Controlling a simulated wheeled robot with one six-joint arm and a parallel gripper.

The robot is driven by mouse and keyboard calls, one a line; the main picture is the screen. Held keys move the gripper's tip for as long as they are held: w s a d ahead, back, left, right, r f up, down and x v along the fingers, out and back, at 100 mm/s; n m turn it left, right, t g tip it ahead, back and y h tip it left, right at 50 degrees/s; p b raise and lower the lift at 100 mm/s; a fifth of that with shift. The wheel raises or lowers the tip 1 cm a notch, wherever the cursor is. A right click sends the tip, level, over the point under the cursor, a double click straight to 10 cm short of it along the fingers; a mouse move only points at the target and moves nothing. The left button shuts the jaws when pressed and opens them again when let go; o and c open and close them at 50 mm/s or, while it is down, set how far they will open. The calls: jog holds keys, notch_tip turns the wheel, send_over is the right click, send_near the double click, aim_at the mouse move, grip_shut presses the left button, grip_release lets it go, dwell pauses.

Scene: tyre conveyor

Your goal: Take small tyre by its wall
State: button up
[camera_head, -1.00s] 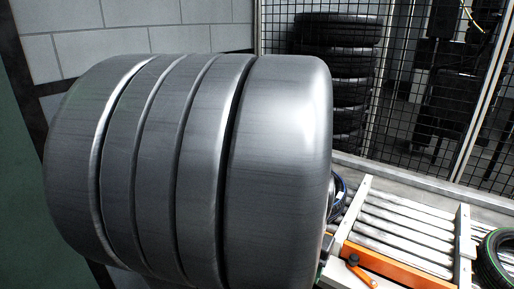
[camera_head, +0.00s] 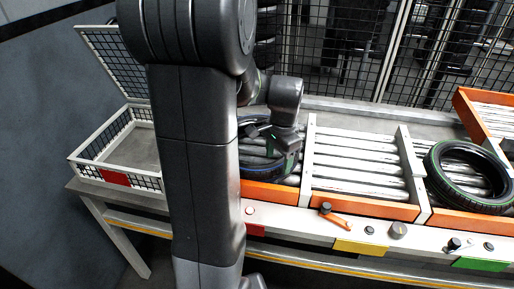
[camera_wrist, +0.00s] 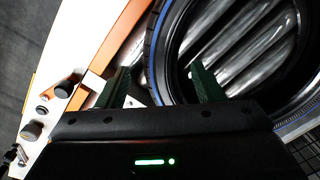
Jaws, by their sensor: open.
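The small tyre (camera_head: 262,174), black with a blue line, lies flat on the rollers at the left of the conveyor. My arm hides part of it in the head view. My gripper (camera_head: 284,154) is over the tyre's right side there. In the wrist view my gripper (camera_wrist: 161,82) is open, with its two green fingers apart. The tyre wall (camera_wrist: 157,62) runs between them, one finger over the ring's hole and the other outside the wall. Whether the fingertips reach down beside the wall is hard to tell.
A larger tyre with a green line (camera_head: 437,188) lies on the rollers at the right. A white wire basket (camera_head: 84,160) stands at the left end. Knobs and an orange lever (camera_head: 337,217) line the front rail. A mesh fence stands behind; middle rollers (camera_head: 360,165) are bare.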

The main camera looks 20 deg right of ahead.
aim_at(277, 171)
jog(key=shift+w+f, duration=0.15)
jog(key=shift+f, duration=3)
jog(key=shift+c, duration=0.2)
jog(key=c, duration=1.1)
jog(key=shift+w, duration=0.1)
grip_shut()
jog(key=shift+r, duration=0.1)
jog(key=shift+r, duration=0.1)
